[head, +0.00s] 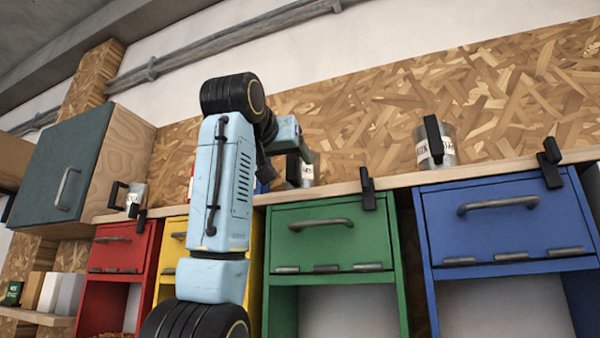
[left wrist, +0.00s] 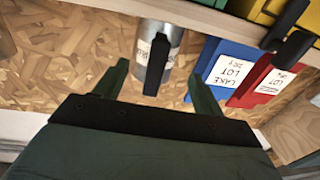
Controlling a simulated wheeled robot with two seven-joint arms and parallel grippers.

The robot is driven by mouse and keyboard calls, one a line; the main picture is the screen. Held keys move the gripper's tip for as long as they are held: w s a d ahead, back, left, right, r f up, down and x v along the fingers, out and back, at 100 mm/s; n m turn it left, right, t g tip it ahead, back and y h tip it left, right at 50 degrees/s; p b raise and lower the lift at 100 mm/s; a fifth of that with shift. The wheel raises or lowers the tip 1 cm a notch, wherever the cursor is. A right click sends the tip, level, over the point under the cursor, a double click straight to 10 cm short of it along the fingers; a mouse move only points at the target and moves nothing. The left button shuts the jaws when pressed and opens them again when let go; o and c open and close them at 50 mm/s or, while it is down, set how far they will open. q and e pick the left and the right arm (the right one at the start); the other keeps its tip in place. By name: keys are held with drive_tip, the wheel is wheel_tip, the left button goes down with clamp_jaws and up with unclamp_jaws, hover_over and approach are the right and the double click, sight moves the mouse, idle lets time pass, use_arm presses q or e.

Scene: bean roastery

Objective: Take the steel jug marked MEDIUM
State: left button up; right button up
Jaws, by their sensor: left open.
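Steel jugs with black handles and pale labels stand on the wooden shelf: one at the left (head: 137,194), one in the middle (head: 308,172) and one at the right (head: 447,150). Their labels are partly covered by the handles, and I cannot read MEDIUM for sure on any. My left gripper (head: 284,150) is raised by the middle jug and partly hides it. In the left wrist view the open fingers (left wrist: 159,86) point at a steel jug (left wrist: 145,40), its black handle (left wrist: 157,66) facing the gap between them. Nothing is held. My right gripper is not in view.
Below the shelf edge (head: 400,182) are red (head: 118,247), yellow, green (head: 318,232) and blue (head: 505,217) drawer units. Black clips sit on the edge. Blue (left wrist: 222,68) and red (left wrist: 265,85) labelled packs stand beside the jug. A chipboard wall (head: 380,105) is behind.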

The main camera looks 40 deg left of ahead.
sight(299, 174)
use_arm(q)
drive_tip(key=x, duration=0.1)
drive_tip(key=p+x, duration=0.1)
drive_tip(key=x, duration=0.1)
drive_tip(key=p+x, duration=0.1)
drive_tip(key=shift+w+d+f, duration=0.15)
drive_tip(key=shift+w, duration=0.5)
drive_tip(key=shift+s, duration=0.1)
drive_tip(key=shift+c, duration=0.4)
clamp_jaws()
